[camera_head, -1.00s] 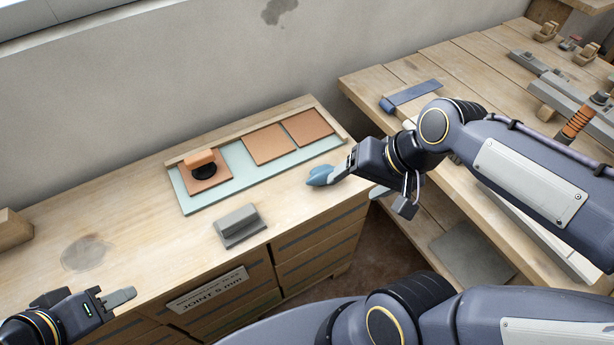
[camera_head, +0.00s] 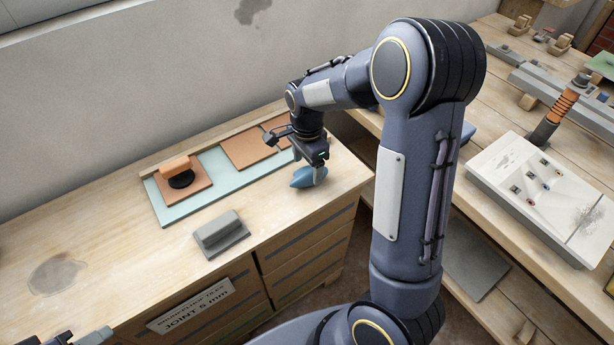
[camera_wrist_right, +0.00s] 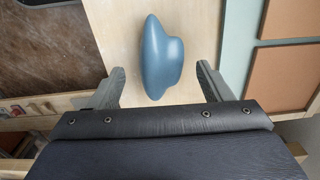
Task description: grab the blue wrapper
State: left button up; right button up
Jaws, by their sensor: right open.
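The blue wrapper (camera_head: 308,178) is a smooth, rounded blue piece lying near the right end of the wooden bench top. It also shows in the right wrist view (camera_wrist_right: 160,58), centred just ahead of and between two spread fingers. My right gripper (camera_head: 303,160) is above the wrapper, pointing down, open and empty; it partly covers the wrapper in the head view. In the right wrist view its fingers (camera_wrist_right: 161,82) stand either side of the wrapper's near end, with gaps on both sides. Only a bit of my left gripper (camera_head: 85,338) shows at the bottom left edge.
A pale green board (camera_head: 205,205) with orange square pads lies behind, one carrying an orange-handled tool (camera_head: 178,170). A grey block (camera_head: 221,236) sits left of the wrapper. The bench's right edge is close. A second bench with a white panel (camera_head: 540,195) stands to the right.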

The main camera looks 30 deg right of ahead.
aim_at(307, 171)
notch_tip(307, 171, down, 3)
jog(key=shift+f, duration=0.2)
jog(key=c, duration=1.1)
